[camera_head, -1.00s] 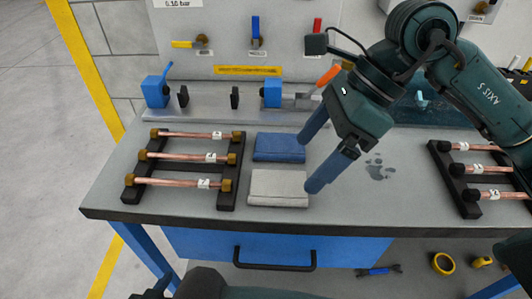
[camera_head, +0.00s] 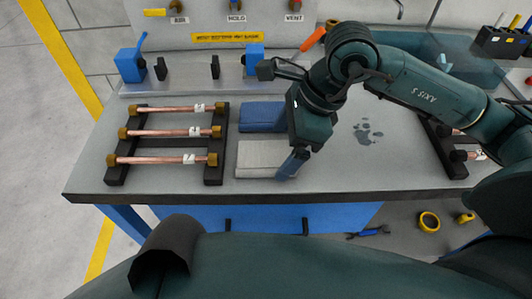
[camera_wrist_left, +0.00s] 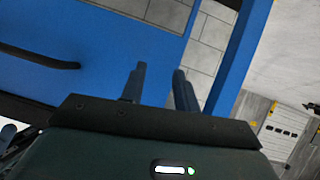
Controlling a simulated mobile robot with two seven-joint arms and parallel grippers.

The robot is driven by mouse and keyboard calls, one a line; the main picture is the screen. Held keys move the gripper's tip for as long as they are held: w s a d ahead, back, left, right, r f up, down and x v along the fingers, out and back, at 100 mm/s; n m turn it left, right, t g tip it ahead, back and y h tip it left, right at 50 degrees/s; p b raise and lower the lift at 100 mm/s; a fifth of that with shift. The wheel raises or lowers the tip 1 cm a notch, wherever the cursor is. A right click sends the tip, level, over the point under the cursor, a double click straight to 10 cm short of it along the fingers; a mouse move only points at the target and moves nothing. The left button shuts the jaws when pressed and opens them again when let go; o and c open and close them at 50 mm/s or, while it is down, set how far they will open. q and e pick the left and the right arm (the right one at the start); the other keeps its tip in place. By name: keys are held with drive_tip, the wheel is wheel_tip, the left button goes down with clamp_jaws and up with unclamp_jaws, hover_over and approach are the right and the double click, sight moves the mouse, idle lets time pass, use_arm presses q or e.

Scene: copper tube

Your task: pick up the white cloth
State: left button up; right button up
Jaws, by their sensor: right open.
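The white cloth (camera_head: 261,158), a folded light-grey pad, lies flat on the bench next to the tube rack. My right gripper (camera_head: 291,160) is at its right end, pointing down. One blue finger overlaps the cloth's right edge in the picture; I cannot tell whether it touches. The other finger is mostly hidden behind the hand. The right gripper is open and the cloth lies flat, not held. My left gripper (camera_wrist_left: 158,86) shows in the left wrist view with its two fingers apart and nothing between them, beside the blue bench frame.
A folded blue cloth (camera_head: 260,116) lies just behind the white one. A black rack (camera_head: 216,170) with several copper tubes stands to the left, another rack (camera_head: 440,147) to the right. A blue clamp fixture (camera_head: 130,62) is at the back. The bench's front edge is close to the cloth.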

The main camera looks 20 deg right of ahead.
sight(279, 154)
drive_tip(key=shift+x, duration=0.95)
drive_tip(key=shift+c, duration=0.2)
drive_tip(key=c, duration=1)
wheel_tip(279, 154, up, 10)
drive_tip(key=shift+r, duration=0.1)
drive_tip(key=o, duration=0.4)
drive_tip(key=c, duration=0.3)
